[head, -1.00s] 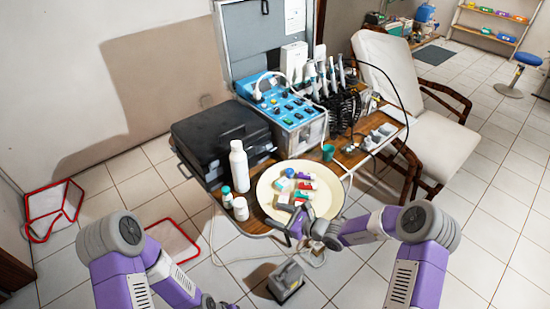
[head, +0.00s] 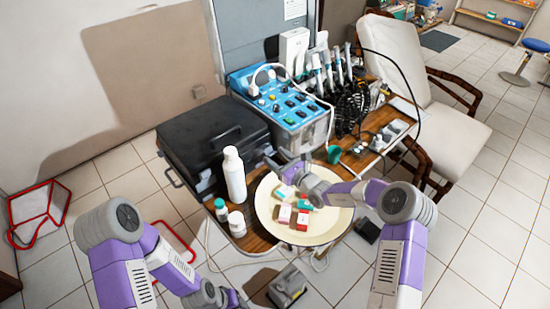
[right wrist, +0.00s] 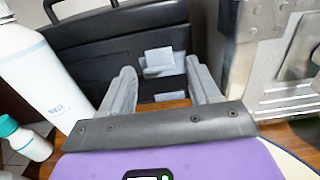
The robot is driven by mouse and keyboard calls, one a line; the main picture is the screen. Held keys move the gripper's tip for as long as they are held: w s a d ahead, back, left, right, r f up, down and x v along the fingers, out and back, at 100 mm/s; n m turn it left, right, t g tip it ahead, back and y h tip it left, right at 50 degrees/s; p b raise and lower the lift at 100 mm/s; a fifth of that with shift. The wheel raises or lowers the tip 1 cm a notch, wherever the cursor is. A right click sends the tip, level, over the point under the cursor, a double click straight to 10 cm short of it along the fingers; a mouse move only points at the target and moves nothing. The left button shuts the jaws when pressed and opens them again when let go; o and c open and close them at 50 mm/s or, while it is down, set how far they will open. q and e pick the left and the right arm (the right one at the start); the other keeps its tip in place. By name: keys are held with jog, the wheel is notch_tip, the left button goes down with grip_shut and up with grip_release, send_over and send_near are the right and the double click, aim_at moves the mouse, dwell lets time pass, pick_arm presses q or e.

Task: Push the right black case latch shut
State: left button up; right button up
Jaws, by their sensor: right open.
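The black case (head: 212,132) lies closed at the left of the table. In the right wrist view its dark front wall (right wrist: 110,40) fills the upper part. A light grey latch (right wrist: 158,60) shows on that wall, with a smaller grey piece (right wrist: 169,97) just below it. My right gripper (head: 276,164) is over the far side of the round tray, near the case's right end. Its two fingers are apart and empty, with the latch between them in the right wrist view and beyond the tips. In the head view the latch is hidden. My left gripper (head: 228,298) is low at the bottom edge, its fingers unclear.
A white bottle (head: 234,175) stands just left of my right gripper, in front of the case. Two small jars (head: 237,224) stand nearby. The blue-topped dental unit (head: 290,105) borders the case on the right. The cream round tray (head: 325,228) holds several small boxes.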

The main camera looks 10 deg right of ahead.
jog(key=shift+w+a, duration=0.35)
jog(key=shift+w, duration=0.1)
jog(key=shift+c, duration=0.2)
grip_shut()
